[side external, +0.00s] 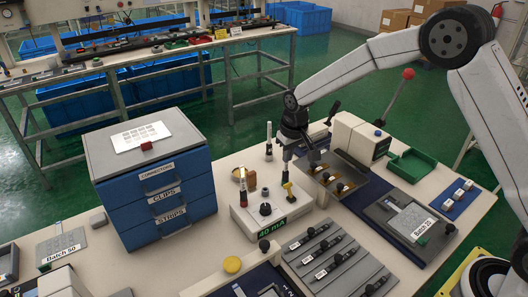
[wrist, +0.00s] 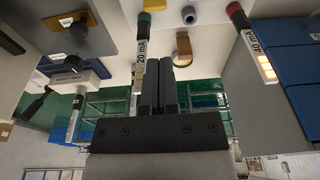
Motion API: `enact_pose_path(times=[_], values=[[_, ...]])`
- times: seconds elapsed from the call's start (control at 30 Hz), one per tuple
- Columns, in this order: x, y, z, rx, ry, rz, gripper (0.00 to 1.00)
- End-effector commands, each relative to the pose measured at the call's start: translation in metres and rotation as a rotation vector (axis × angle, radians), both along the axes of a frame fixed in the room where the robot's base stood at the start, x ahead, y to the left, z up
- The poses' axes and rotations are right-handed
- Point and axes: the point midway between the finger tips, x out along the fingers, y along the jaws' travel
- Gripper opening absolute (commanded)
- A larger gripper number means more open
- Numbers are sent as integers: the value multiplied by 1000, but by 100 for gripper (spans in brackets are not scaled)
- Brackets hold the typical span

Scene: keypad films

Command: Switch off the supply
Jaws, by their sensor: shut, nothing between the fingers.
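Which part is the supply's switch, I cannot tell. My gripper (side external: 287,158) points down above the right rear of this box, shut and empty. In the wrist view its fingers (wrist: 166,62) are together, between a rod marked "20 mA" (wrist: 140,48) and a red-capped rod marked "40 mA" (wrist: 250,45).
A blue drawer cabinet (side external: 155,185) stands left of the box. Grey slider plates (side external: 335,262) lie in front.

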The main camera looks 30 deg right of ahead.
Motion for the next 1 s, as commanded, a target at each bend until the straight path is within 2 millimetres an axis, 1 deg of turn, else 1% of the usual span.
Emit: enact_pose_path(times=[0.27, 0.47, 0.67, 1.0], values=[[0, 0, 0, 0, 1, 0, 0], [0, 0, -7, 0, 2, 0, 0], [3, 0, -26, 0, 3, 0, 0], [9, 0, -70, 0, 2, 0, 0]])
